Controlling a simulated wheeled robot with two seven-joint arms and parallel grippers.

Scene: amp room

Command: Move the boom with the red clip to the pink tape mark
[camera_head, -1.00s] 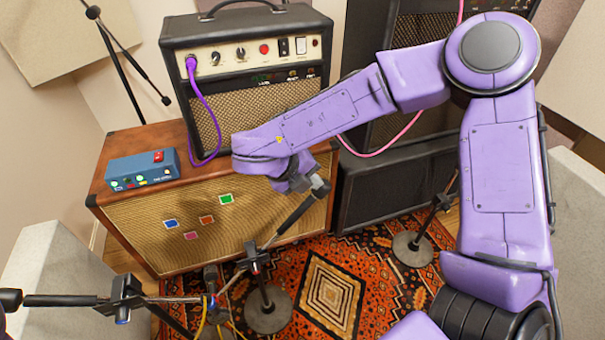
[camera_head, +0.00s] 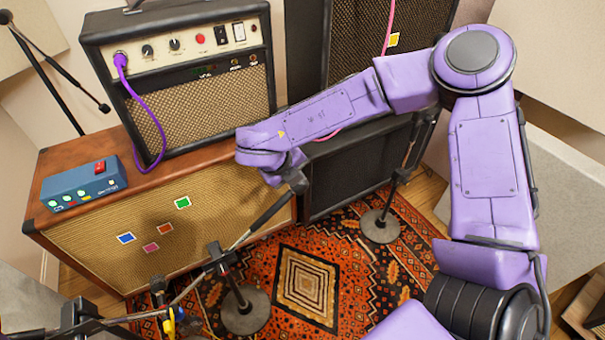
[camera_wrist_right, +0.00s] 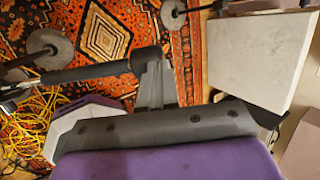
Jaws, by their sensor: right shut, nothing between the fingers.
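A dark boom (camera_head: 262,217) slopes from a stand clutch (camera_head: 222,262) up right to my right gripper (camera_head: 290,178). The clip colour at its far end is too small to make out. My right gripper is shut and empty, at or beside the boom's raised end; contact is unclear. In the right wrist view the boom (camera_wrist_right: 85,73) runs in from the left, up to the grey gripper (camera_wrist_right: 155,85). The pink tape mark (camera_head: 151,247) is on the speaker cabinet's grille, below the orange mark (camera_head: 165,228) and right of the blue mark (camera_head: 126,238). My left gripper is out of view.
The cabinet (camera_head: 60,235) carries an amp (camera_head: 200,110) and a blue pedal box (camera_head: 80,187). A green mark (camera_head: 182,202) is also on the grille. Another boom stand (camera_head: 80,315) is lower left, and a stand base (camera_head: 380,225) is at right. Yellow cable (camera_wrist_right: 40,125) lies on the floor.

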